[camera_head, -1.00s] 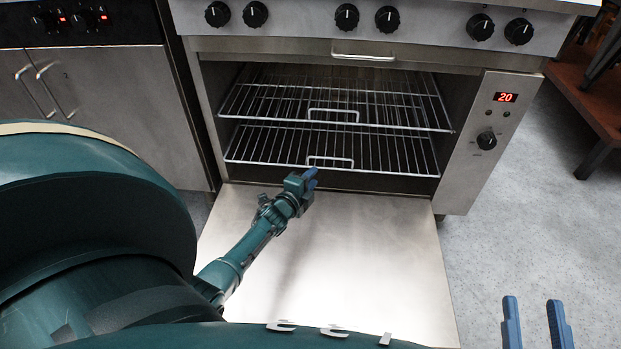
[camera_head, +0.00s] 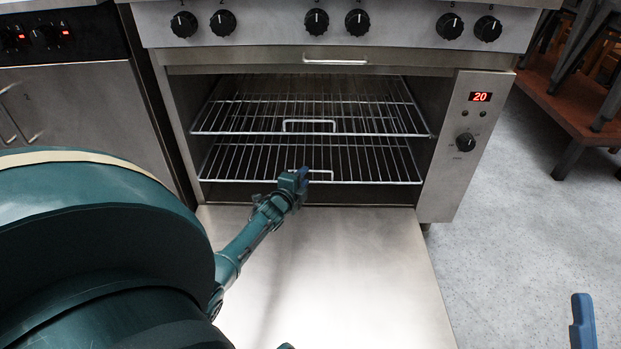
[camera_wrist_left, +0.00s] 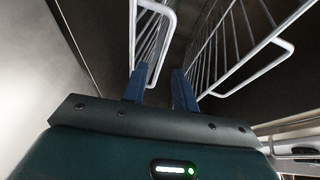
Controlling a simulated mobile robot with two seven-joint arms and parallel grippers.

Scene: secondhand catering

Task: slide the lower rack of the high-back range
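The high-back range (camera_head: 318,55) stands ahead with its oven door (camera_head: 350,270) folded down flat. The lower rack (camera_head: 375,182), a wire shelf with a small wire handle (camera_head: 325,175), sits inside the oven. My left gripper (camera_head: 301,175) is at this handle and covers its left part. In the left wrist view the gripper (camera_wrist_left: 160,85) is open, and the handle loop (camera_wrist_left: 155,65) reaches in between the two blue fingers, close to the left one. I cannot tell whether they touch. My right gripper (camera_head: 583,318) shows one blue finger at the bottom right.
The upper rack (camera_head: 380,133), with its own handle (camera_head: 310,121), lies just above the lower one. A control panel (camera_head: 465,140) is right of the opening. A steel cabinet (camera_head: 80,115) stands left. Floor (camera_head: 520,210) on the right is clear up to a wooden platform (camera_head: 575,110).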

